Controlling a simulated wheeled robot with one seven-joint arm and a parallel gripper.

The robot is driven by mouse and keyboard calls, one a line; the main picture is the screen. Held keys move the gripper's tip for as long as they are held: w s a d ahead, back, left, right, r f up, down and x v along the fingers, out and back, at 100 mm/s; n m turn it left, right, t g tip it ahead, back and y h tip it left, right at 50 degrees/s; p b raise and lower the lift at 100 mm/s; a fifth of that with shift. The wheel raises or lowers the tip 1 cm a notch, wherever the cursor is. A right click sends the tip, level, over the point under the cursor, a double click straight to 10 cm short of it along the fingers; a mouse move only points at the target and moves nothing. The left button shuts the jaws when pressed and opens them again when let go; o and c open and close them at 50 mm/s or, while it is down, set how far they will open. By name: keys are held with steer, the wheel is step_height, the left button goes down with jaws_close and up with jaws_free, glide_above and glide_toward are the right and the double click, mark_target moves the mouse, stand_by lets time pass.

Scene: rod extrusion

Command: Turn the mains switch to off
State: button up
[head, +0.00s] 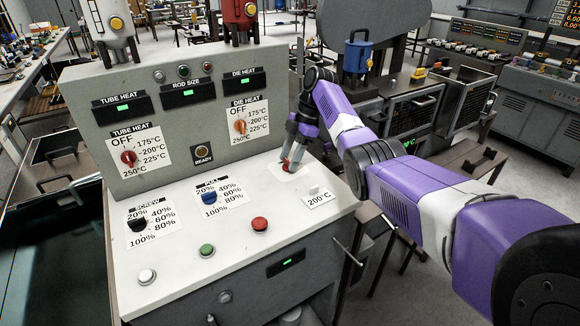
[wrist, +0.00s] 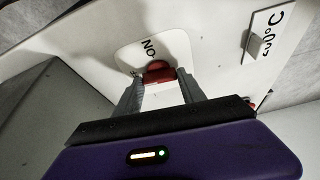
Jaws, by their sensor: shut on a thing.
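The mains switch is a red knob (wrist: 158,72) on a white label plate on the sloped top of the grey machine.
The upright panel (head: 180,128) with heat dials rises behind and left. Green, red and white buttons and the screw and pull knobs sit on the console's front left.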

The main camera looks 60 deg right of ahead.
steer(key=shift+n+b, duration=0.5)
steer(key=shift+b, duration=0.05)
steer(key=shift+g, duration=0.3)
steer(key=o, duration=1.4)
steer(key=shift+c, duration=0.2)
steer(key=shift+d, duration=0.1)
steer(key=b+v, duration=0.1)
steer(key=v, duration=0.6)
steer(key=shift+d+r, duration=0.2)
steer(key=shift+r, duration=0.15)
steer(key=shift+s, duration=0.1)
